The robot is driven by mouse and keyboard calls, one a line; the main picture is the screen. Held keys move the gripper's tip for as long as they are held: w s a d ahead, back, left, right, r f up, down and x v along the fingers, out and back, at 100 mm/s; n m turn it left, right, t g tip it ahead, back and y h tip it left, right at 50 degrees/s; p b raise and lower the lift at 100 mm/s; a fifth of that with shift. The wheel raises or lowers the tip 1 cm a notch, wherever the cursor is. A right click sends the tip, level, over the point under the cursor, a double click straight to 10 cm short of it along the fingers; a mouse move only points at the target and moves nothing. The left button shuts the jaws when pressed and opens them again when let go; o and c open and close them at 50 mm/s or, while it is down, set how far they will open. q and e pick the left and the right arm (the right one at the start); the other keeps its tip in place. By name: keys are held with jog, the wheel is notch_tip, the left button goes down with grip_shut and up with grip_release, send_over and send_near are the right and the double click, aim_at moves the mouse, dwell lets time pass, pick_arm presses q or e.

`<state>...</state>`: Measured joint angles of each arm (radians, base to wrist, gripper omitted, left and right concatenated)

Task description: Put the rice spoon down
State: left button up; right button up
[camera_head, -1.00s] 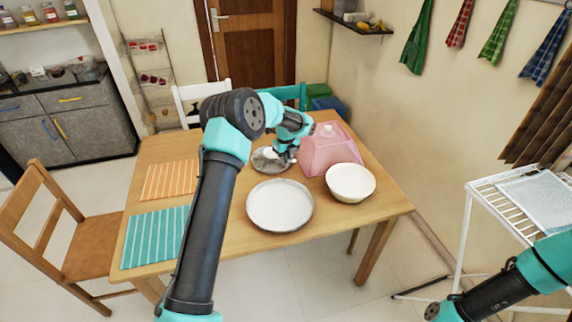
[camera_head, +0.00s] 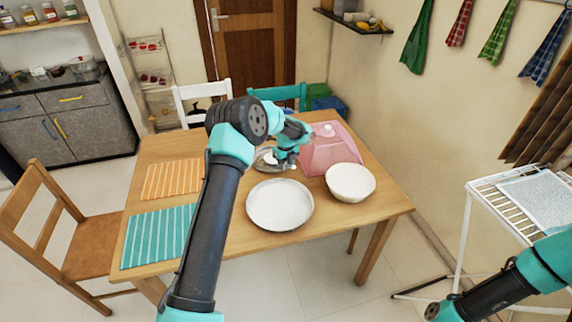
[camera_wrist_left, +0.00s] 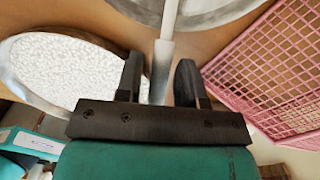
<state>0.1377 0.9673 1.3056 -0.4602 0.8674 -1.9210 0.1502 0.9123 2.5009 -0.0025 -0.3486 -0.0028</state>
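My left gripper (camera_head: 284,166) points down over the grey metal dish (camera_head: 259,160) near the back of the table. The left wrist view shows its dark fingers (camera_wrist_left: 160,80) parted, with gaps beside a pale, slim handle between them. The handle looks like that of the rice spoon (camera_wrist_left: 166,50). It runs up toward a metal rim (camera_wrist_left: 200,22) at the top of that view. The spoon's far end is out of view, and I cannot tell exactly what it rests on. My right gripper is not in view; only part of that arm shows.
A round metal tray (camera_head: 250,218), a cream bowl (camera_head: 350,184) and a pink mesh cover (camera_head: 335,150) stand close by on the wooden table. A speckled white surface (camera_wrist_left: 75,65) fills a rimmed round vessel in the wrist view. Striped mats (camera_head: 160,237) lie at left.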

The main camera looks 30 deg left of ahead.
pick_arm(q)
jog(key=shift+o, duration=0.6)
notch_tip(320, 180, up, 12)
jog(key=shift+r, duration=0.2)
